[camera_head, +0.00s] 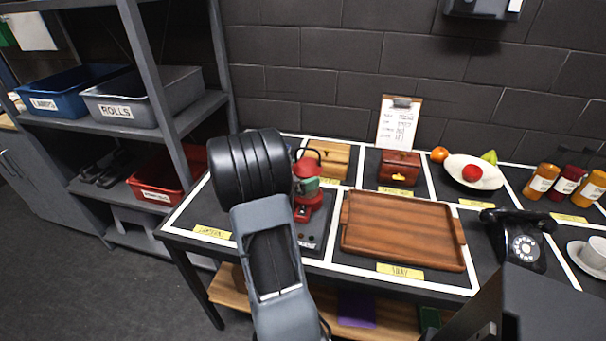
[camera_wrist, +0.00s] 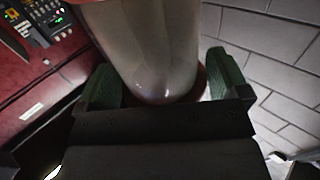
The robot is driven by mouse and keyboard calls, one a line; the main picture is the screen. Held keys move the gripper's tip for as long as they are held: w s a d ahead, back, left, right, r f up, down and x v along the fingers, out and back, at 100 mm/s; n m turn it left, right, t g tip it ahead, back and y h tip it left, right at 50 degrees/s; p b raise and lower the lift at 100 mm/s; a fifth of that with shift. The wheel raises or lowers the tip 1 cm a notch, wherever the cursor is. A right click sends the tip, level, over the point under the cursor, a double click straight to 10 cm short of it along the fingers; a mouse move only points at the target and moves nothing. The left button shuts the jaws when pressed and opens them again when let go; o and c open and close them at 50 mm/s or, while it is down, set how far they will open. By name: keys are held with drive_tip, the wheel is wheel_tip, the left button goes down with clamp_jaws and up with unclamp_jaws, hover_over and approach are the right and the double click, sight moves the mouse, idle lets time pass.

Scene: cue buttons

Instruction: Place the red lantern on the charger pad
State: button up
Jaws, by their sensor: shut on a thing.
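The red lantern (camera_head: 308,206) is upright over the table's left part, partly hidden behind my arm in the head view. Its glass body (camera_wrist: 150,45) fills the middle of the wrist view. My gripper (camera_wrist: 163,78) is shut on it, with a green finger pad on each side of the glass. A dark panel with small round marks (camera_head: 308,242), perhaps the charger pad, lies just in front of and below the lantern. I cannot tell whether the lantern's base touches it.
A wooden tray (camera_head: 400,194) lies to the right. Behind are a wooden box (camera_head: 328,152) and a small red-brown chest (camera_head: 399,162). A black telephone (camera_head: 520,240) and a fruit plate (camera_head: 489,181) are farther right. A shelf rack (camera_head: 150,65) stands at the left.

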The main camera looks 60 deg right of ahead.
drive_tip(key=o, duration=1.4)
drive_tip(key=shift+c, duration=0.2)
drive_tip(key=shift+w+a+r, duration=0.1)
drive_tip(key=shift+a+r, duration=0.05)
drive_tip(key=shift+r, duration=0.05)
drive_tip(key=v, duration=1.1)
drive_tip(key=shift+w+a, duration=0.2)
drive_tip(key=shift+a, duration=0.15)
drive_tip(key=shift+s+f, duration=0.1)
